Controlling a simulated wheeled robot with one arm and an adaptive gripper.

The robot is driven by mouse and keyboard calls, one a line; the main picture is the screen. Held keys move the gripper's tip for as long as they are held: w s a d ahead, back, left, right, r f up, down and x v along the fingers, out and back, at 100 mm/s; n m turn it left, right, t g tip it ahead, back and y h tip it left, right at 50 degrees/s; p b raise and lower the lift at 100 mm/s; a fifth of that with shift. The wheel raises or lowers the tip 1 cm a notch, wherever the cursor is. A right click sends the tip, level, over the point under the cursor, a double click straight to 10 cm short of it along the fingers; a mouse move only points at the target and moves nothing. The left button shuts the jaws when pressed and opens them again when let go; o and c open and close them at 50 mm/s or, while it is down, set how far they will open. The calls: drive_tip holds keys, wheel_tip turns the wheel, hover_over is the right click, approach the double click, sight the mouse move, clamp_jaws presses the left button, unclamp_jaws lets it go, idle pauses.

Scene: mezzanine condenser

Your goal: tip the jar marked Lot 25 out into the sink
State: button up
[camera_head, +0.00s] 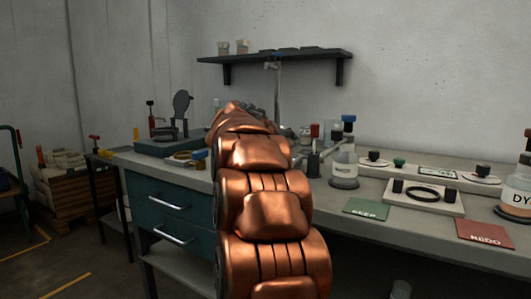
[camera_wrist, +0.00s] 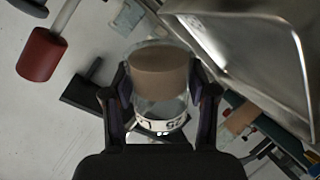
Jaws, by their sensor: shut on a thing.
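My gripper (camera_wrist: 159,84) is shut on a clear glass jar (camera_wrist: 158,106) in the wrist view, one finger on each side. The jar holds a brown substance at its far end, with clear glass nearer my palm. A white label band on it is partly cut off and seems to end in "25"; the rest is unreadable. The metal sink (camera_wrist: 285,60) lies at the upper right of the wrist view, beside the jar.
A bottle with a blue cap (camera_head: 345,165) stands on the bench right of my arm. A green KEEP mat (camera_head: 366,209), a red REDO mat (camera_head: 485,233) and a DYE-like bottle (camera_head: 518,195) are farther right. In the wrist view, a red cylinder (camera_wrist: 41,55) is at upper left.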

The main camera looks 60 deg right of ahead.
drive_tip(key=shift+f+n+g+p, duration=0.1)
drive_tip(key=shift+n+g+p, duration=0.3)
drive_tip(key=shift+p, duration=1)
drive_tip(key=shift+r+n+g+y+p, duration=0.35)
drive_tip(key=shift+n+p, duration=0.35)
drive_tip(key=shift+p, duration=1.8)
drive_tip(key=shift+f+n+g+p, duration=0.35)
drive_tip(key=shift+n+g+p, duration=0.15)
drive_tip(key=shift+p, duration=1.3)
drive_tip(key=shift+w+d+f+n+g+y+p, duration=0.1)
drive_tip(key=shift+w+f+n+g+y+p, duration=0.2)
drive_tip(key=shift+p, duration=0.85)
drive_tip(key=shift+w+f+n+g+y+p, duration=0.1)
drive_tip(key=shift+w+n+p, duration=0.25)
drive_tip(key=shift+p, duration=0.8)
drive_tip(key=shift+w+r+n+g+p, duration=0.25)
drive_tip(key=shift+r+n+p, duration=0.1)
drive_tip(key=shift+p, duration=1.05)
